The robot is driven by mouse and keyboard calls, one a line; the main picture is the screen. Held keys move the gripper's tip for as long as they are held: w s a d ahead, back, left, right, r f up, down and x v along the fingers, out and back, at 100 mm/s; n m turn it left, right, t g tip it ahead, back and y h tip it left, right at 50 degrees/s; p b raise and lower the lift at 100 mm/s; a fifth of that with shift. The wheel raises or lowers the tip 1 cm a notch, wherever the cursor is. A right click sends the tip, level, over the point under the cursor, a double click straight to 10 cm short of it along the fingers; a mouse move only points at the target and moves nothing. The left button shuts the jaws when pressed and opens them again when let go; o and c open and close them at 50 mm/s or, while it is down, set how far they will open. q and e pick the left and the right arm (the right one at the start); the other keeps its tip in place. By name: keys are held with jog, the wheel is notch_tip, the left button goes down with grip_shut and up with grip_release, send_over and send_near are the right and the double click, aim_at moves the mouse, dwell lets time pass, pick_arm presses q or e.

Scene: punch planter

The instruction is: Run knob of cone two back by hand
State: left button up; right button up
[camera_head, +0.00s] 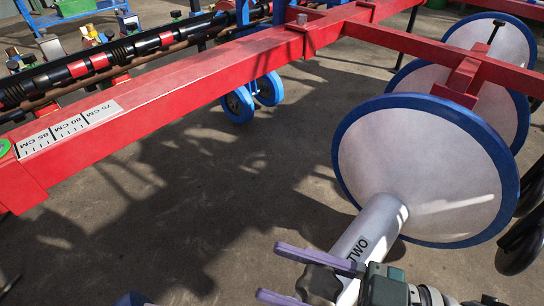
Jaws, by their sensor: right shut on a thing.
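Cone two is a large grey-white disc with a blue rim (425,165) at the right. Its light grey tube (372,226) slants down toward the bottom edge and carries the label TWO. The lower finger and part of the gripper are cut off by the bottom edge. My left gripper is not in view.
A red beam (210,80) with a centimetre scale (68,130) runs across the upper left. A red crossbar (450,55) passes above the cones. Further blue-rimmed cones (500,45) stand behind. Blue wheels (240,105) stand under the beam. The floor (200,200) at centre left is clear.

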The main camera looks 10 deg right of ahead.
aim_at(339, 283)
jog(key=shift+s+a+f+n+g+y+b, duration=0.1)
jog(key=shift+s+n+g+y+b, duration=0.2)
jog(key=shift+n+g+b, duration=0.8)
jog(key=shift+s+a+r+n+g+y+b, duration=0.15)
jog(key=shift+n+g+y+b, duration=0.4)
jog(key=shift+g, duration=1.1)
jog(key=shift+s+d+f+n+g+y+b, duration=0.15)
jog(key=shift+s+n+g+y+b, duration=0.25)
jog(key=shift+n+g, duration=0.8)
jog(key=shift+a+g, duration=0.1)
jog(key=shift+g, duration=0.15)
jog(key=o, duration=1.4)
jog(key=shift+w, duration=0.1)
jog(key=shift+c, duration=0.2)
jog(key=d+b, duration=0.3)
jog(key=d, duration=0.6)
jog(key=shift+d, duration=0.45)
